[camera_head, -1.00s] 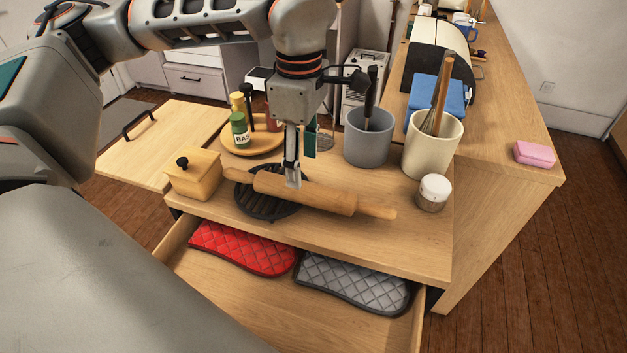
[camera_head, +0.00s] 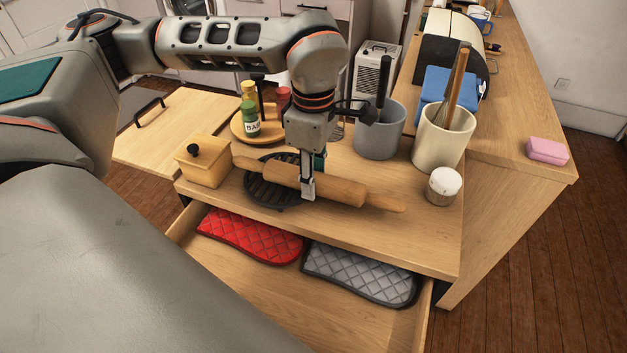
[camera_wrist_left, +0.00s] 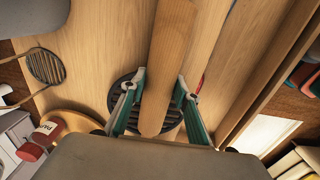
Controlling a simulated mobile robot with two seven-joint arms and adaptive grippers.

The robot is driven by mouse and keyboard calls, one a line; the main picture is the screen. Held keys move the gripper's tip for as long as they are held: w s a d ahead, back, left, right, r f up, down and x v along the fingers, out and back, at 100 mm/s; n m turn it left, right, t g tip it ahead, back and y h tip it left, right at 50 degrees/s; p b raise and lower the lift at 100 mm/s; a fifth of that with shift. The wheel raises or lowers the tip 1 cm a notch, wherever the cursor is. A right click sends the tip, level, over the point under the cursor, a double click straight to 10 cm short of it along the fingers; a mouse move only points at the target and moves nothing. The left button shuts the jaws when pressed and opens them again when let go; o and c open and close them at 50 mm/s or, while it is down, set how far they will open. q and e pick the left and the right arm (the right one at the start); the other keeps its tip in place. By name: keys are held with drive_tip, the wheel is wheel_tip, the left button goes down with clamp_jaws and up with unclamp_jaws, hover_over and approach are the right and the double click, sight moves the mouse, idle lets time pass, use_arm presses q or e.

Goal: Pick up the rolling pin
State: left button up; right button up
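The wooden rolling pin (camera_head: 335,187) lies on the counter, with its left part across a black ribbed round trivet (camera_head: 268,190). My left gripper (camera_head: 308,190) points down at the middle of its barrel. In the left wrist view, the pin (camera_wrist_left: 172,50) runs between the two fingers of the left gripper (camera_wrist_left: 160,85), one on each side. The fingertips are very close to its sides; contact is hard to make out. The gripper looks open around the pin. The pin rests on the surface, not raised. My right gripper is not in view.
A wooden box (camera_head: 204,170) stands left of the pin and a white-lidded jar (camera_head: 442,186) near its right end. A grey pot (camera_head: 379,138) and a cream utensil pot (camera_head: 437,142) stand behind. The open drawer (camera_head: 270,290) in front holds red and grey mitts.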

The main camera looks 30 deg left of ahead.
use_arm(q)
clamp_jaws()
drive_tip(key=shift+r, duration=0.1)
drive_tip(key=shift+r, duration=0.1)
